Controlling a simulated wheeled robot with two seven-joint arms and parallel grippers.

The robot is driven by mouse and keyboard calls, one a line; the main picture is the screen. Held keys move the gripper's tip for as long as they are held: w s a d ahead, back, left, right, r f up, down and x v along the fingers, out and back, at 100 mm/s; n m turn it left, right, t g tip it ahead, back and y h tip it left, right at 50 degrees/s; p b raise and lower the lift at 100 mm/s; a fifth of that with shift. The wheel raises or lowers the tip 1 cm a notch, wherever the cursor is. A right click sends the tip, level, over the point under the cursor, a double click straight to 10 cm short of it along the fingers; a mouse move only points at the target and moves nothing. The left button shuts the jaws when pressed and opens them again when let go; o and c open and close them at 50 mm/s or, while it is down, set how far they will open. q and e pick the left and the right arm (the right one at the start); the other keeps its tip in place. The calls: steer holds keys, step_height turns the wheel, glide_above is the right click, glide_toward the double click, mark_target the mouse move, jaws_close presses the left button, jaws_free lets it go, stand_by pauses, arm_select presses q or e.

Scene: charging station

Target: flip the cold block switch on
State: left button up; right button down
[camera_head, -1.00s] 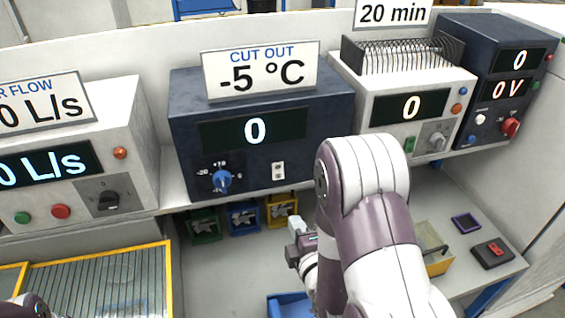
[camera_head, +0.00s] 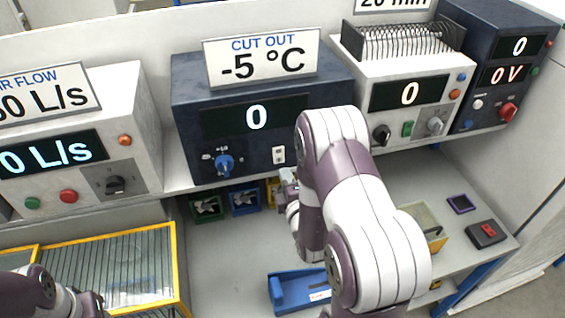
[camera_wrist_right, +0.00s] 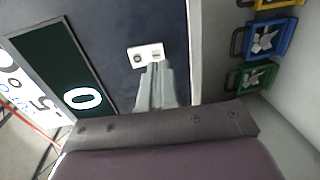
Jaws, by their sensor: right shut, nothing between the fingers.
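The cold block is the dark blue box (camera_head: 185,85) under the "CUT OUT -5 °C" sign, with a display reading 0 and a blue knob. Its small white switch plate (camera_head: 279,154) is on the lower right of its front; it also shows in the right wrist view (camera_wrist_right: 138,50). My right gripper (camera_head: 287,175) is just below the plate in the head view. In the wrist view its shut, empty fingers (camera_wrist_right: 154,72) overlap the plate's lower edge; I cannot tell if they touch. My left gripper (camera_head: 88,303) is at the bottom left edge, its fingers unclear.
A white box with a coil on top (camera_head: 368,75) stands right of the cold block, and an air flow box (camera_head: 140,130) stands left. Small green (camera_head: 207,212) and blue (camera_head: 244,208) bins sit below. A blue tray (camera_head: 290,297) lies on the bench.

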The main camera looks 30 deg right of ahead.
mark_target(279, 162)
steer(key=shift+p+x, duration=0.5)
steer(key=shift+x, duration=0.75)
steer(key=shift+w+d+f, duration=0.1)
steer(key=shift+w+d, duration=0.05)
steer(key=shift+w, duration=0.45)
